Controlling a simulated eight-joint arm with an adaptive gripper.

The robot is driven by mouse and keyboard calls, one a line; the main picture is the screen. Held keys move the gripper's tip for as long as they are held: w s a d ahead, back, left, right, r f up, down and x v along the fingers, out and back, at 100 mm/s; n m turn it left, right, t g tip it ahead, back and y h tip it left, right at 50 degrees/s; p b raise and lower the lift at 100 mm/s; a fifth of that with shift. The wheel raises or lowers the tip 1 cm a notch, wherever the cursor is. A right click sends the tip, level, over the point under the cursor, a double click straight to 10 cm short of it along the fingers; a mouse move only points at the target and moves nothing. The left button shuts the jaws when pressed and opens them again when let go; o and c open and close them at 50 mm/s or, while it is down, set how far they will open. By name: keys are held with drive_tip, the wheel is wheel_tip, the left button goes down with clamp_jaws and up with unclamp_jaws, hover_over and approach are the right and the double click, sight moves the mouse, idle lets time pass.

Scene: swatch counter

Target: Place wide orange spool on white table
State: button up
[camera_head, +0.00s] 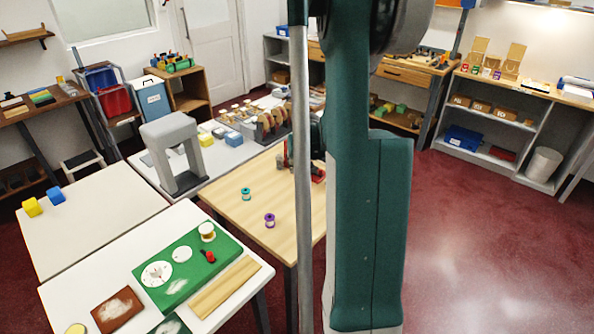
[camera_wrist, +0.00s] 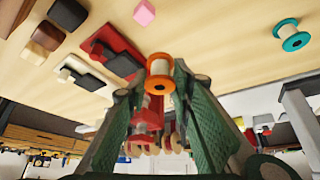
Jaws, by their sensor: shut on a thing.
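The orange spool (camera_wrist: 152,84), with wide orange flanges and a pale middle, is between the fingertips of my gripper (camera_wrist: 160,78) in the wrist view. My gripper is shut on it, and the wooden tabletop shows behind it. In the head view my own arm hides most of the gripper, and I cannot make out the spool there. Several white tables show in the head view: one in front with a green board (camera_head: 235,276), one at left (camera_head: 100,215), and one behind with a grey press (camera_head: 150,174).
A wooden table (camera_head: 235,210) holds a teal spool (camera_head: 246,193) and a purple spool (camera_head: 270,220). The wrist view shows a pink block (camera_wrist: 144,12) and a red tray (camera_wrist: 102,38).

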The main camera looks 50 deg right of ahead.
drive_tip(key=shift+r, duration=1.05)
drive_tip(key=shift+a, duration=0.1)
drive_tip(key=shift+w+a, duration=0.35)
drive_tip(key=shift+a, duration=0.1)
drive_tip(key=w+a+n+y, duration=0.1)
drive_tip(key=w+a, duration=0.3)
drive_tip(key=a, duration=1)
drive_tip(key=w+a+n, duration=0.2)
drive_tip(key=w+a, duration=0.3)
drive_tip(key=a, duration=1)
drive_tip(key=w+a+n+t+y, duration=0.1)
drive_tip(key=w+a, duration=0.3)
drive_tip(key=a, duration=1)
drive_tip(key=shift+w+a+f+n+y, duration=0.25)
drive_tip(key=shift+w+f+n+y, duration=0.05)
drive_tip(key=shift+n, duration=0.4)
drive_tip(key=shift+n+y, duration=0.4)
drive_tip(key=shift+n, duration=0.3)
drive_tip(key=a, duration=0.8)
drive_tip(key=s+a, duration=0.1)
drive_tip(key=a, duration=0.3)
drive_tip(key=shift+a+f, duration=0.1)
drive_tip(key=shift+a, duration=0.1)
drive_tip(key=shift+d, duration=0.1)
